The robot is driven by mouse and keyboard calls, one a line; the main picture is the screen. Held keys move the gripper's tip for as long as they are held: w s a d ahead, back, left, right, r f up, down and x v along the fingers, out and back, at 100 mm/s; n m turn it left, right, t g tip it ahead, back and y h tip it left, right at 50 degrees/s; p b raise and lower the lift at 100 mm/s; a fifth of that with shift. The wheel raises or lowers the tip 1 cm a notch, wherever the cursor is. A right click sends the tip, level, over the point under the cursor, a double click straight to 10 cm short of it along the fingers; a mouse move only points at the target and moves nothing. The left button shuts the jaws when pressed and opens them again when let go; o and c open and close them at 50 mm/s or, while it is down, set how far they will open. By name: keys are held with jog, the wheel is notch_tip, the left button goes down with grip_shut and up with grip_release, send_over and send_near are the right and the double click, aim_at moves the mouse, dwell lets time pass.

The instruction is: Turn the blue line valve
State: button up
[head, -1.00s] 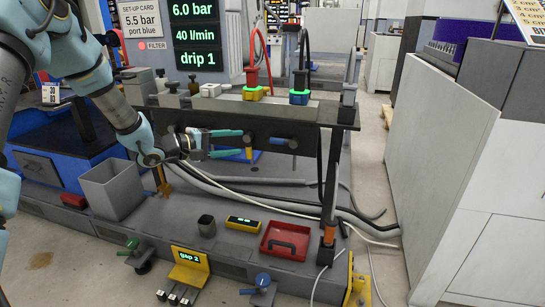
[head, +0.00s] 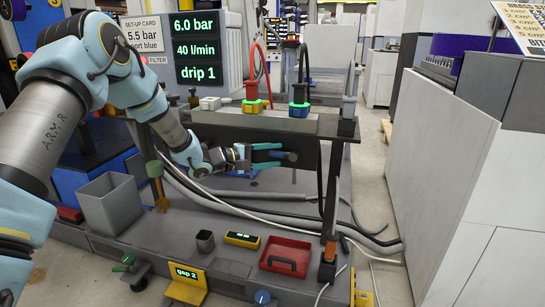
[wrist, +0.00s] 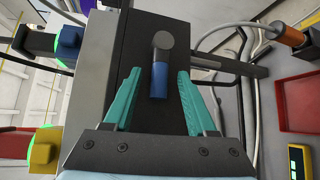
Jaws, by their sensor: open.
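The blue line valve shows in the wrist view as a lever with a grey rounded end and a blue sleeve (wrist: 159,80), on a dark panel under the blue-collared hose fitting (head: 299,109). Its dark hub (head: 291,157) shows in the head view just past my fingertips. My gripper (head: 268,156) is open, with teal fingers on either side of the lever in the wrist view (wrist: 155,85). A gap shows between each finger and the blue sleeve. In the head view my gripper covers most of the lever.
A yellow-collared fitting with a red hose (head: 252,106) stands left of the blue one. A grey bin (head: 112,203), red tray (head: 286,257) and yellow-framed display (head: 242,240) stand below. A blue knob (head: 262,297) is at the front edge. A table leg (head: 331,195) stands to the right.

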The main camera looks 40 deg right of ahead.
jog(key=shift+c, duration=0.3)
grip_shut()
dwell(1.1)
